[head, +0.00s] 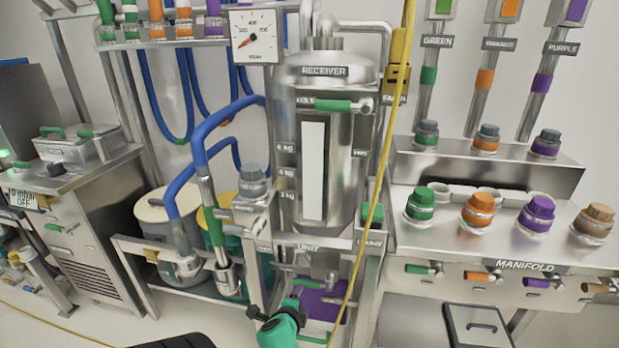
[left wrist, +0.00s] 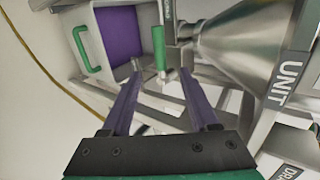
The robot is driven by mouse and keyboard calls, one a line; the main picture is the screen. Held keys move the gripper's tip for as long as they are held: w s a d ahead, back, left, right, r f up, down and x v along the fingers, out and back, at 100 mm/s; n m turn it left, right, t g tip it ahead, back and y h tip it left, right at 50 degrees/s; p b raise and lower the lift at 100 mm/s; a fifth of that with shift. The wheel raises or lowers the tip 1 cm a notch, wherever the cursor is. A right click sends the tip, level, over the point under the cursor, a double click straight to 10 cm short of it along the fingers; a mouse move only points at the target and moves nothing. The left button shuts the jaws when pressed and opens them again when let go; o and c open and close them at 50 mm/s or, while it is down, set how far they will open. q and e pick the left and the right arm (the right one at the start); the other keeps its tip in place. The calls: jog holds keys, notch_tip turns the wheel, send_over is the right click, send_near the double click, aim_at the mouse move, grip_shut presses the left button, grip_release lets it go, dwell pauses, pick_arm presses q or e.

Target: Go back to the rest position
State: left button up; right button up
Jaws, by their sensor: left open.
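My left gripper (head: 273,312) shows at the bottom middle of the head view, in front of the receiver stand. In the left wrist view its two fingers (left wrist: 160,72) are spread apart with nothing between them. A bin (left wrist: 97,17) with a purple inside and a green handle (left wrist: 84,50) lies beyond the left finger, apart from it. In the head view the purple of the bin (head: 318,306) shows low under the receiver, partly hidden by pipes and the frame. My right gripper is not in view.
The steel receiver (head: 343,150) stands above, its cone (left wrist: 240,45) close beyond the right finger. A green valve handle (left wrist: 159,47) hangs ahead between the fingers. A yellow cable (head: 369,225) runs down in front. The manifold bench (head: 480,245) is at right, drums (head: 153,215) at left.

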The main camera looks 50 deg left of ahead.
pick_arm(q)
jog(key=s+d+f+n+g+h+p, duration=0.25)
jog(key=s+d+f, duration=0.25)
jog(key=f, duration=0.5)
jog(key=s+d+f+n+g+h+p, duration=0.25)
jog(key=s+d+f, duration=0.35)
jog(key=f, duration=0.4)
jog(key=s+d+f+n+g+h+p, duration=0.1)
jog(key=s+d+f, duration=0.1)
jog(key=s, duration=0.5)
jog(key=s+d+f+n+g+p, duration=0.1)
jog(key=s+d+f+n, duration=0.1)
jog(key=s+f, duration=0.3)
jog(key=s, duration=0.3)
jog(key=shift+s+d+f+g+h+p, duration=0.15)
jog(key=shift+s+d+g+h+p, duration=0.05)
jog(key=shift+d+g+h+p, duration=0.2)
